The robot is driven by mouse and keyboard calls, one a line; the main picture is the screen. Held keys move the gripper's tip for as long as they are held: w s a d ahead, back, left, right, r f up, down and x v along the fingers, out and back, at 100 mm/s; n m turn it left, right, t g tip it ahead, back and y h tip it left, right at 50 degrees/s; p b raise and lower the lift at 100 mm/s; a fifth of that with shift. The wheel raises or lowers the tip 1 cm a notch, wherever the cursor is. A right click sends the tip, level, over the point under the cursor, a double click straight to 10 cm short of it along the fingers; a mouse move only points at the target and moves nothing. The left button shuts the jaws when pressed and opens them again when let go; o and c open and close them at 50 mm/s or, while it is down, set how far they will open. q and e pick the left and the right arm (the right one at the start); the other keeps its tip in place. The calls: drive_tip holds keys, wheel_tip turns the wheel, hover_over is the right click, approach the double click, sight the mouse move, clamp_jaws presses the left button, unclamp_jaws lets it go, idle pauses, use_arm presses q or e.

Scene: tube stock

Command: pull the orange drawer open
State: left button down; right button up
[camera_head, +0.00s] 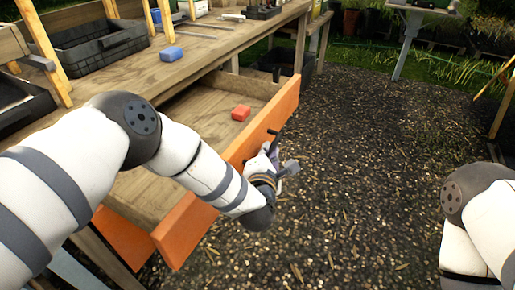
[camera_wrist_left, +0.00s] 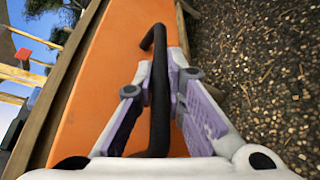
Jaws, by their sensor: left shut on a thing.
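The orange drawer (camera_head: 272,118) stands well out from the wooden workbench, so its wooden inside shows. Its front also fills much of the left wrist view (camera_wrist_left: 100,75). The drawer has a black bar handle (camera_wrist_left: 159,90). My left gripper (camera_wrist_left: 162,95) is shut on this handle, with one finger on each side of it. In the head view my left gripper (camera_head: 270,160) is at the outer face of the drawer front, and my left arm hides part of the drawer. My right gripper is out of view; only my right arm shows at the right edge.
The gravel ground (camera_head: 365,150) in front of the drawer is clear. A small table (camera_head: 412,12) stands farther back.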

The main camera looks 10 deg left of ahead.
use_arm(q)
drive_tip(key=shift+s+d, duration=0.1)
drive_tip(key=shift+d, duration=0.1)
drive_tip(key=c, duration=1.7)
unclamp_jaws()
drive_tip(key=shift+o, duration=0.2)
drive_tip(key=v, duration=1.2)
